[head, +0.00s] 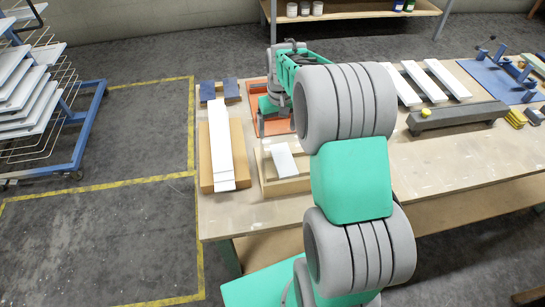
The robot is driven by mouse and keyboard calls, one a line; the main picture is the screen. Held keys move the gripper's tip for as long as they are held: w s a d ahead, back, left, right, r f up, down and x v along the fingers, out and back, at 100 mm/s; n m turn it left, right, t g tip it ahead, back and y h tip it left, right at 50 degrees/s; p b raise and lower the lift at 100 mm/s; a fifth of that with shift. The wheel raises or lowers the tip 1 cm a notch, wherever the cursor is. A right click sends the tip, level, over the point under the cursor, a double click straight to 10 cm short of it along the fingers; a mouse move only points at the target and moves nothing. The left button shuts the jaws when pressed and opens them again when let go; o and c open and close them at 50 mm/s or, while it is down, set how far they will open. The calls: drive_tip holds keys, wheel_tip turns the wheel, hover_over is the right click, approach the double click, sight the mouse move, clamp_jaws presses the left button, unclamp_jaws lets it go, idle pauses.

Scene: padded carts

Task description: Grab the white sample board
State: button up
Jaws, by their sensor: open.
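A small white board (284,161) lies tilted in a shallow wooden tray (266,186) on the table, left of my arm. Long white boards (219,135) lie stacked on a brown block (206,175) to its left. I cannot tell for certain which is the sample board. My gripper (274,126) is over the orange mat (252,88), behind the tray. It appears empty and open, apart from both. My arm hides part of the tray's right side.
Blue blocks (220,91) sit at the table's back left. White strips (434,81), a dark grey beam (457,118) and a blue fixture (497,80) are to the right. A blue rack (84,127) with white panels stands on the floor at left.

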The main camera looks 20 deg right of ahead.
drive_tip(key=shift+m+g, duration=0.5)
drive_tip(key=s+f, duration=0.2)
drive_tip(key=s, duration=0.1)
drive_tip(key=shift+s+d+f, duration=0.15)
drive_tip(key=shift+s+d, duration=0.05)
drive_tip(key=shift+d, duration=0.2)
drive_tip(key=f, duration=0.2)
drive_tip(key=f+p, duration=0.1)
drive_tip(key=f, duration=0.1)
drive_tip(key=f+p, duration=0.1)
drive_tip(key=f, duration=0.1)
drive_tip(key=shift+w+a+f, duration=0.1)
drive_tip(key=shift+w+f, duration=0.15)
drive_tip(key=shift+f, duration=0.15)
drive_tip(key=c, duration=1.5)
